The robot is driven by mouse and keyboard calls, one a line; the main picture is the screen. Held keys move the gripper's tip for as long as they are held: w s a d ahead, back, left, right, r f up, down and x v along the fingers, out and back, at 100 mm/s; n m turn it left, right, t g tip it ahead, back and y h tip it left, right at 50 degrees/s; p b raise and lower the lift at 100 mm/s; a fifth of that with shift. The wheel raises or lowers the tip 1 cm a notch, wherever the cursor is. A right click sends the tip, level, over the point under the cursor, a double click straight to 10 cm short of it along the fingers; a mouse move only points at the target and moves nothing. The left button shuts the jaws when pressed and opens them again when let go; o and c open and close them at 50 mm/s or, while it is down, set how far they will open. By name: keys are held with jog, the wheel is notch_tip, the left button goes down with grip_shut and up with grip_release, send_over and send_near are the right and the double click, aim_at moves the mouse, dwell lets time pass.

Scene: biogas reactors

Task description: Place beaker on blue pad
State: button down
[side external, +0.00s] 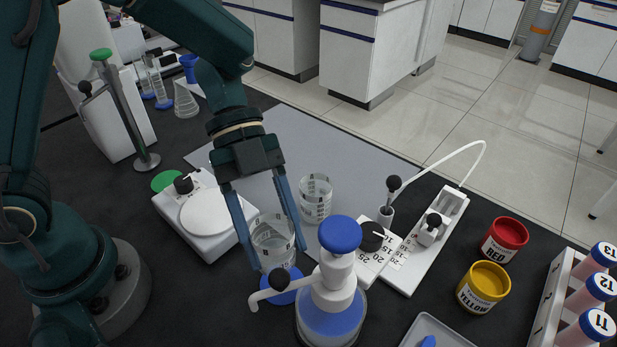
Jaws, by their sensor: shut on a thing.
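A clear glass beaker (272,240) with printed markings is held upright between the two blue fingers of my gripper (277,256). The blue pad (286,295) is a round disc on the dark bench, just below the beaker in the picture. The dispenser bottle's spout and its black tip hide part of the pad. I cannot tell whether the beaker's base touches the pad or hangs above it. A second clear beaker (316,196) stands on the grey mat (350,150) behind and right of my gripper.
A dispenser bottle (333,306) with blue liquid stands close right of the pad. A white stirrer plate (207,212) is left of the held beaker. A dial device (374,252), red jar (503,240), yellow jar (483,288) and tube rack (553,310) are right. A green disc (167,181) lies behind the stirrer.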

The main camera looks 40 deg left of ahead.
aim_at(280, 264)
jog(key=shift+s+d+f, duration=0.15)
jog(key=shift+d+f, duration=0.25)
jog(key=shift+d, duration=0.05)
jog(key=shift+f, duration=1.9)
jog(key=shift+c, duration=0.8)
grip_release()
jog(key=shift+f, duration=0.1)
